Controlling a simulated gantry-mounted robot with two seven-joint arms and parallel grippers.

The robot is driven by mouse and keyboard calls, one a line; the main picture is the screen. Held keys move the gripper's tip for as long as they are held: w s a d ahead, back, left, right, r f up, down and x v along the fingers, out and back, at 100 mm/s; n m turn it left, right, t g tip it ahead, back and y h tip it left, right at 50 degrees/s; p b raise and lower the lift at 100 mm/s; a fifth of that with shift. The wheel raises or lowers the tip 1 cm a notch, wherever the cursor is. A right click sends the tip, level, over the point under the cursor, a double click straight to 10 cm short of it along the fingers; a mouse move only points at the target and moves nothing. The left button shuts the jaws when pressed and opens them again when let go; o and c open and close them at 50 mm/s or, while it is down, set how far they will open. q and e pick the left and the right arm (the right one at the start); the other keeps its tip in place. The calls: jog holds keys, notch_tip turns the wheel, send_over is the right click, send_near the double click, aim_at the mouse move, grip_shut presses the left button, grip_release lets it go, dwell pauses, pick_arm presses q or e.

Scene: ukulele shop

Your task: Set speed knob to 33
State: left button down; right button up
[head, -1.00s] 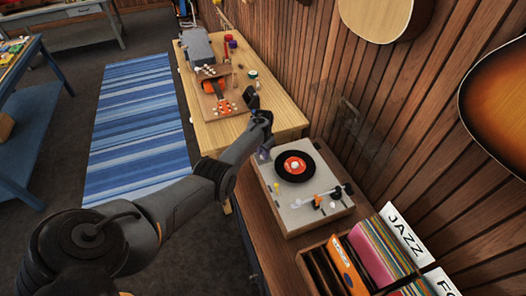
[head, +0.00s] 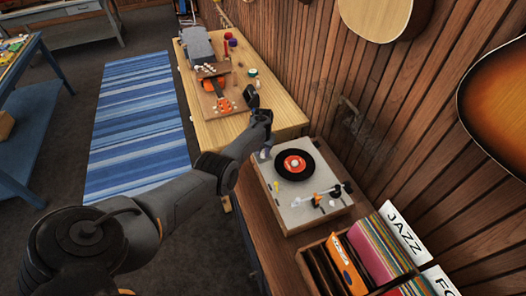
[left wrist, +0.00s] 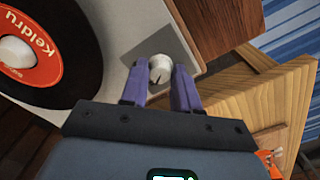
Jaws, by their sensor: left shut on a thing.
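The speed knob (left wrist: 160,63) is a small white round knob with a dark pointer line, on a grey plate at the corner of the record player (head: 312,212). In the left wrist view the purple fingers of my left gripper (left wrist: 160,75) stand on both sides of the knob and are shut on it. No numbers by the knob are legible. My right gripper is in neither view.
A black record with a red label (head: 294,165) lies on the player, with the tonearm (head: 318,197) at its near side. A record crate (head: 312,262) stands in front.

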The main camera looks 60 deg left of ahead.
aim_at(263, 153)
pick_arm(q)
jog(key=c, duration=0.8)
grip_release()
jog(key=shift+c, duration=0.2)
jog(key=shift+r, duration=0.1)
jog(key=shift+r, duration=0.3)
notch_tip(263, 153, up, 10)
jog(key=p, duration=0.3)
